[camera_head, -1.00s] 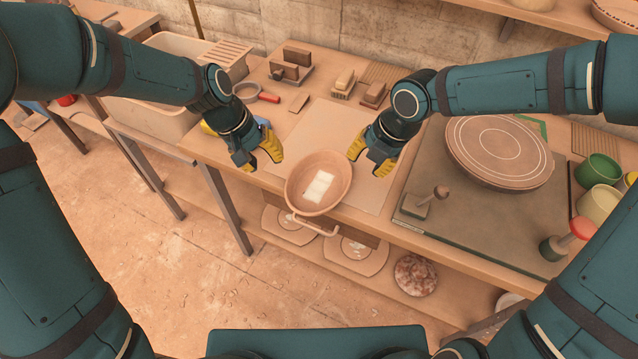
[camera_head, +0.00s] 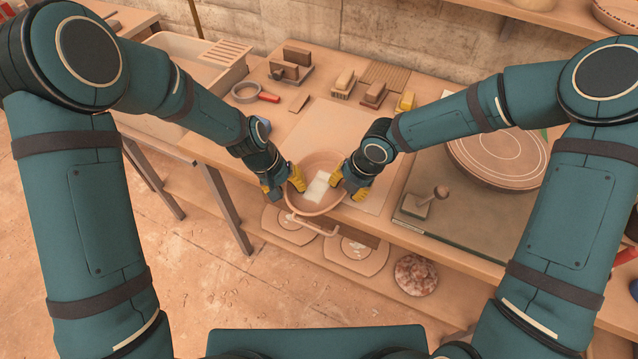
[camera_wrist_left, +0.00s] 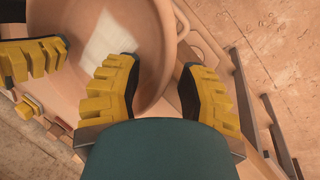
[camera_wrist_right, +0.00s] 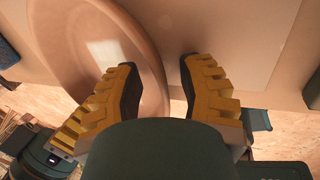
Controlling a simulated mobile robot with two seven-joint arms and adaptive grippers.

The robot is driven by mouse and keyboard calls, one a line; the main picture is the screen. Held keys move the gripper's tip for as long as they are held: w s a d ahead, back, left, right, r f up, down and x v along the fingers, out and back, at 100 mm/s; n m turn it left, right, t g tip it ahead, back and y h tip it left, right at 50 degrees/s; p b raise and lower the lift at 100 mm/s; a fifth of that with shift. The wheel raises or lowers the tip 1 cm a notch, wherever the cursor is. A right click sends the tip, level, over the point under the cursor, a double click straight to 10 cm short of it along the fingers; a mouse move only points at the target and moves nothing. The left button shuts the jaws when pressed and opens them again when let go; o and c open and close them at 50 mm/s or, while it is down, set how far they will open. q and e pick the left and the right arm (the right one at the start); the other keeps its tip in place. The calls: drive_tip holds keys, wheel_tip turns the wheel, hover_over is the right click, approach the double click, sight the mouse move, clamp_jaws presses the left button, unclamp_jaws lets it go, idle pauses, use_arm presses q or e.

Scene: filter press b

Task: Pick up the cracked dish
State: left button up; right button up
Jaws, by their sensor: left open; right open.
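The dish, a round terracotta bowl (camera_head: 312,206) with a pale whitish patch (camera_head: 318,186) inside, is at the front edge of the worktable. No crack can be made out. My left gripper (camera_head: 289,187) is open at its left rim. In the left wrist view, the bowl wall (camera_wrist_left: 160,40) lies between the fingers, one inside the bowl and one outside. My right gripper (camera_head: 350,187) is open at the right rim. In the right wrist view, the bowl's rim (camera_wrist_right: 158,85) also runs between the open fingers. The grippers partly cover both sides of the bowl.
A pale board (camera_head: 385,142) lies behind the bowl. A round wheel-like disc (camera_head: 500,160) and a wooden-handled tool (camera_head: 428,203) are to the right. A ring with a red handle (camera_head: 255,93) and small blocks stand behind.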

use_arm(q)
clamp_jaws()
use_arm(e)
clamp_jaws()
use_arm(q)
drive_tip(key=shift+r, duration=0.1)
use_arm(e)
drive_tip(key=shift+r, duration=0.1)
